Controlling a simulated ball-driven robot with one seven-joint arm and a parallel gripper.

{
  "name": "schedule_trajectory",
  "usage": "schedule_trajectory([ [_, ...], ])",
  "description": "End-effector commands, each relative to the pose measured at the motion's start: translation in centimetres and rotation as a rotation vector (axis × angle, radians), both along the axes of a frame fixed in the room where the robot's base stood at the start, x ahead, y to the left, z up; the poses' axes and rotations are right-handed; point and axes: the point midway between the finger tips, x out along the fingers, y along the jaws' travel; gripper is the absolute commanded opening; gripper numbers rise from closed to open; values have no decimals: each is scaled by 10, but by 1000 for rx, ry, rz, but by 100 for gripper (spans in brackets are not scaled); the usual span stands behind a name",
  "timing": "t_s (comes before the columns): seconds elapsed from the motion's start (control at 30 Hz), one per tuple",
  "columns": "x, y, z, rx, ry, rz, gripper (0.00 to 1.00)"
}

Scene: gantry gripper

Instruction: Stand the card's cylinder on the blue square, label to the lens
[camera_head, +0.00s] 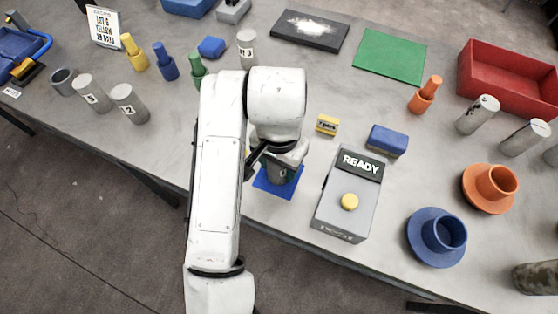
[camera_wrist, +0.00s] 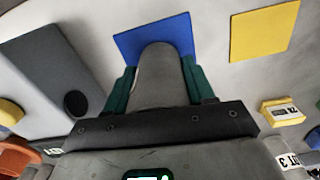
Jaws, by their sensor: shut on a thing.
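My gripper (camera_head: 279,154) is shut on a grey cylinder (camera_head: 279,173), over the blue square (camera_head: 263,185). In the wrist view the cylinder (camera_wrist: 158,85) sits between the green fingers of my gripper (camera_wrist: 159,85), with the blue square (camera_wrist: 128,45) behind it. The cylinder looks roughly upright; I cannot tell if its base touches the square. A small dark mark shows on its side in the head view, too small to read. A white card (camera_head: 103,27) with black text stands at the back left; its small print is not clearly legible.
A grey box reading READY with a yellow button (camera_head: 349,201) stands right of the square. A yellow block (camera_head: 327,124) and blue block (camera_head: 388,140) lie behind it. A yellow square (camera_wrist: 264,32) and a dark-disc panel (camera_wrist: 50,70) show in the wrist view. Grey cylinders (camera_head: 92,93) stand left.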

Motion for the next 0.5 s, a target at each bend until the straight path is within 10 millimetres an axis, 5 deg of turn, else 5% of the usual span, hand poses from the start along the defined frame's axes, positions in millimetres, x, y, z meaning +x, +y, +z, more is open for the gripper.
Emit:
schedule_trajectory([
  [0.17,0,0,-2,0,-1,0,3],
  [0.2,0,0,-3,0,-1,0,54],
  [0.5,0,0,-2,0,0,0,79],
])
